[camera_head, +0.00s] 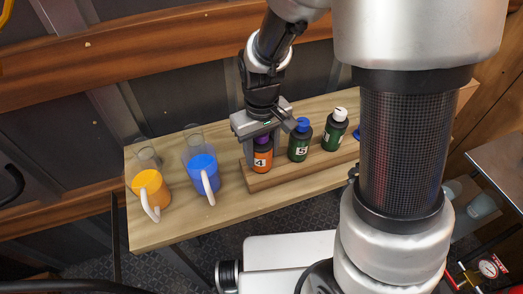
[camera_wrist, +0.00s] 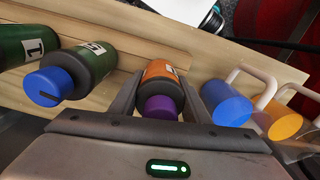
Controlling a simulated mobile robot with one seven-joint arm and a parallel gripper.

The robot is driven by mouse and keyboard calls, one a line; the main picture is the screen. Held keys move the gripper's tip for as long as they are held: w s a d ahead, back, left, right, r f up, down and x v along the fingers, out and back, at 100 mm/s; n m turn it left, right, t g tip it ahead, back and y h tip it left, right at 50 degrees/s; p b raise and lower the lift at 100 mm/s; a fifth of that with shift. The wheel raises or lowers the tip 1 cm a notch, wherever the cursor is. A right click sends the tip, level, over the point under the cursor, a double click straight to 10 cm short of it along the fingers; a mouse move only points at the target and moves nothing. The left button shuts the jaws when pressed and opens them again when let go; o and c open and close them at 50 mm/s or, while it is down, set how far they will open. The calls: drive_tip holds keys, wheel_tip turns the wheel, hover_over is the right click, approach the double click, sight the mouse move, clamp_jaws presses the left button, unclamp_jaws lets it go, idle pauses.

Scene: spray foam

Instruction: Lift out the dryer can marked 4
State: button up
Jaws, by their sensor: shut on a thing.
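The dryer can marked 4 (camera_head: 261,161) is orange with a dark top band and a purple cap. It stands upright at the left end of a wooden rack (camera_head: 291,177) on the table. My gripper (camera_head: 262,144) reaches down from above and is shut on this can. In the wrist view the orange can (camera_wrist: 162,72) and its purple cap (camera_wrist: 160,107) lie between the two grey fingers (camera_wrist: 160,95). The can's lower end is partly hidden by the rack, and I cannot tell whether it is raised.
A green can marked 5 with a blue cap (camera_head: 299,143) stands just right, then a green can with a white cap (camera_head: 335,130). The table's front left (camera_head: 165,232) is bare.

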drive_tip(key=shift+r+p, duration=3.1)
drive_tip(key=shift+r, duration=0.95)
drive_tip(key=shift+f, duration=0.1)
